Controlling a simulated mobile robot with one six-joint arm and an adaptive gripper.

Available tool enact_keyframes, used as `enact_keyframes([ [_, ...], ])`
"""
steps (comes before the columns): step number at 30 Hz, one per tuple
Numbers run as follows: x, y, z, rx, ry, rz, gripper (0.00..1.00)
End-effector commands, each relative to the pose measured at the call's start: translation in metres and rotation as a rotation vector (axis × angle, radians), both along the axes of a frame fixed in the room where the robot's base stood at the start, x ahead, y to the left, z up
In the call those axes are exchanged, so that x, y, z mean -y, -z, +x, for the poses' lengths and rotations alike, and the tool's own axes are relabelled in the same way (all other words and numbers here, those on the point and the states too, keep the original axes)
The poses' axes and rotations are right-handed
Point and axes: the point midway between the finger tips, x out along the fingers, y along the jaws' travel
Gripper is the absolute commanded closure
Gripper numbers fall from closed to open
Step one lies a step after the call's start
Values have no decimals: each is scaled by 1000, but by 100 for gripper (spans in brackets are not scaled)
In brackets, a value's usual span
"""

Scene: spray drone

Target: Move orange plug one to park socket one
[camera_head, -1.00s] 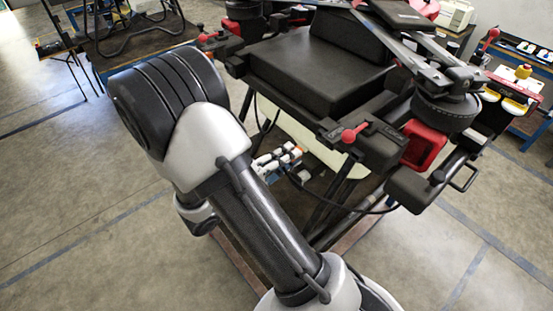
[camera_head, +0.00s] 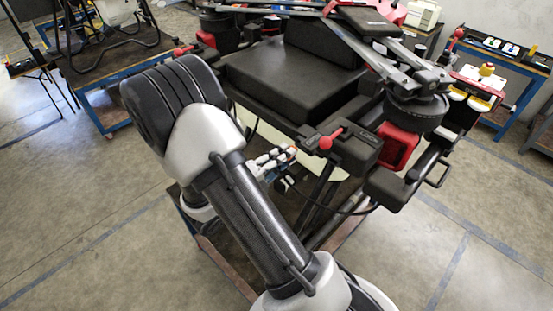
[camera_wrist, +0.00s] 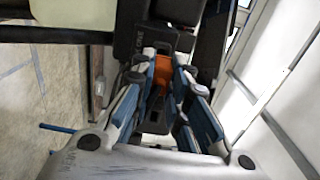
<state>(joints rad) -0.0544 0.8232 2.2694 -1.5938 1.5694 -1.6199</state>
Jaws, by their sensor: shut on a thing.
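The orange plug (camera_wrist: 162,76) shows between the fingers of my gripper (camera_wrist: 160,92) in the wrist view, and the fingers are shut on it. The fingers are blue and white; dark parts lie in front of and behind the plug. A dark block with small white lettering (camera_wrist: 135,38) is just beyond the fingers. In the head view my gripper (camera_head: 277,162) is below the front edge of the black drone (camera_head: 290,85), partly behind my arm. I cannot tell whether the plug sits in a socket, and I cannot pick out park socket one.
A black cable (camera_head: 335,208) hangs below the drone near my gripper. A red-knobbed lever (camera_head: 326,142) is on the drone's front edge. A blue bench (camera_head: 515,75) with red and yellow items stands right. A blue cart (camera_head: 112,115) stands back left.

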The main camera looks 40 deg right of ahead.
Motion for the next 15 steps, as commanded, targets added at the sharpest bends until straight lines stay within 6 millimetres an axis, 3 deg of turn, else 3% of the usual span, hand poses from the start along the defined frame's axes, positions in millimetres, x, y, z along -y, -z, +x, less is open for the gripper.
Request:
enact_keyframes([
  [15,8,0,1,0,-1,0,100],
])
